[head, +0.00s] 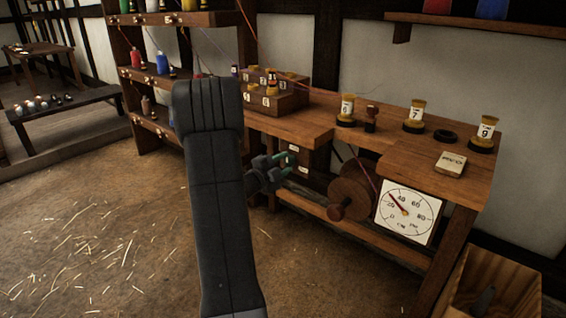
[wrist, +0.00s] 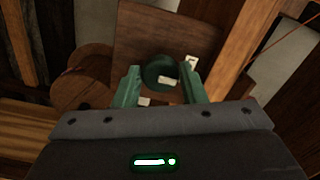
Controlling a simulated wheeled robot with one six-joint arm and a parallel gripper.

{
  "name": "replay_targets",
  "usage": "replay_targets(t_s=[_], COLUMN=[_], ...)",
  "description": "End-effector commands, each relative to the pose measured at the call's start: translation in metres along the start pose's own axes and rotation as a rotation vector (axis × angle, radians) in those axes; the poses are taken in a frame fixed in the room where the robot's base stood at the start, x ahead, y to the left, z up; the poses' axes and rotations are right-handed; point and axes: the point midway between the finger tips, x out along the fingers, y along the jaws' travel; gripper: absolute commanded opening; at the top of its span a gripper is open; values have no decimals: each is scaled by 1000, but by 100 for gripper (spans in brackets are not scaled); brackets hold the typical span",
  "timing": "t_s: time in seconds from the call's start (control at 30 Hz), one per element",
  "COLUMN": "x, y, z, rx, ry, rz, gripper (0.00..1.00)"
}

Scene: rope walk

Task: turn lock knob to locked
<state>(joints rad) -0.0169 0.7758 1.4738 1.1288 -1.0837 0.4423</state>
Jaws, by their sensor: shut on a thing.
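The lock knob (wrist: 157,72) is a dark green round knob on a brown wooden panel (wrist: 150,32) in the wrist view. A white mark shows on the knob's lower right part. One small white label sits on the panel to the upper right of the knob, another to the lower left; I cannot read either. My gripper (wrist: 162,80) has its green fingers on either side of the knob, shut on it. In the head view my gripper (head: 284,163) is in front of the panel under the bench; the knob is hidden there.
A wooden drum (head: 352,188) with a crank handle (head: 341,209) and a white dial (head: 408,214) are to the right of my gripper. The workbench (head: 300,128) top is above it, with several labelled spools. An open wooden crate (head: 520,285) stands at lower right.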

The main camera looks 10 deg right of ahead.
Motion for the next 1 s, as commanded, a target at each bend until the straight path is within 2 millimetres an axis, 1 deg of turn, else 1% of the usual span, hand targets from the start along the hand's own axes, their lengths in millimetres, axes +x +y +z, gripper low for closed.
replay_targets(t_s=[0.47, 0.5, 0.6, 0.87, 1.0], x=[0, 0, 0, 0, -9], y=[1, 1, 1, 0, 0], z=[1, 1, 1, 0, 0], rx=[-18, -18, -18, -17, -16], ry=[-2, -2, -2, -1, -2], rz=[1, 1, 1, 1, 0], gripper=[15, 39, 58, 58, 58])
